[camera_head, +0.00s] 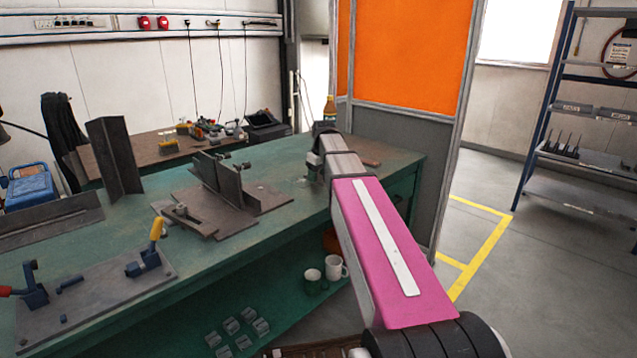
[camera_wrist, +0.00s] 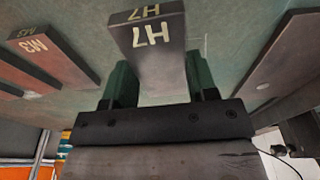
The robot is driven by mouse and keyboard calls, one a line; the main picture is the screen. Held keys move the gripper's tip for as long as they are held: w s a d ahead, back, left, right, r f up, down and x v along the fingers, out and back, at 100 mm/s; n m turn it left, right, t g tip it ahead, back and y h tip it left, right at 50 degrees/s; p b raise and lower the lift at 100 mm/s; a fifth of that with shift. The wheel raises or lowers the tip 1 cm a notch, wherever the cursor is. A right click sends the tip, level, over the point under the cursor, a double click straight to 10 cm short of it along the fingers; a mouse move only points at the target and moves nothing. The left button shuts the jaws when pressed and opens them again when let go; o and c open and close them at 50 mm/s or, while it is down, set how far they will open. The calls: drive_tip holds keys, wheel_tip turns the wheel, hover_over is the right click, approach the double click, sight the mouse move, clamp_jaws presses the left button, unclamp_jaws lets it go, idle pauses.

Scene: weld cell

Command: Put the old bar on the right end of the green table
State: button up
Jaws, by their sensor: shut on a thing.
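The wrist view shows a dark grey bar marked H7 (camera_wrist: 158,55) between the two green fingers of my gripper (camera_wrist: 160,84). The gripper is shut on it. Beneath and around it is the green table top (camera_wrist: 225,35). In the head view my arm reaches over the right part of the green table (camera_head: 290,165). My gripper (camera_head: 319,165) is mostly hidden behind my wrist there. I cannot tell whether the bar touches the table. A brown-red flat bar (camera_head: 366,162) lies near the table's right end.
In the wrist view a bar marked M3 (camera_wrist: 45,52) lies left and a brown bar (camera_wrist: 285,55) lies right. A welding fixture (camera_head: 225,190) and a clamp plate (camera_head: 100,290) stand further left on the table. An orange screen (camera_head: 412,50) stands behind the right end.

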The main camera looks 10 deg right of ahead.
sight(319, 177)
drive_tip(key=shift+f, duration=1.4)
drive_tip(key=o, duration=1.3)
drive_tip(key=shift+f, duration=0.1)
drive_tip(key=shift+o, duration=0.2)
wheel_tip(319, 177, up, 12)
drive_tip(key=s, duration=0.1)
drive_tip(key=shift+s+d, duration=0.25)
drive_tip(key=shift+d, duration=0.2)
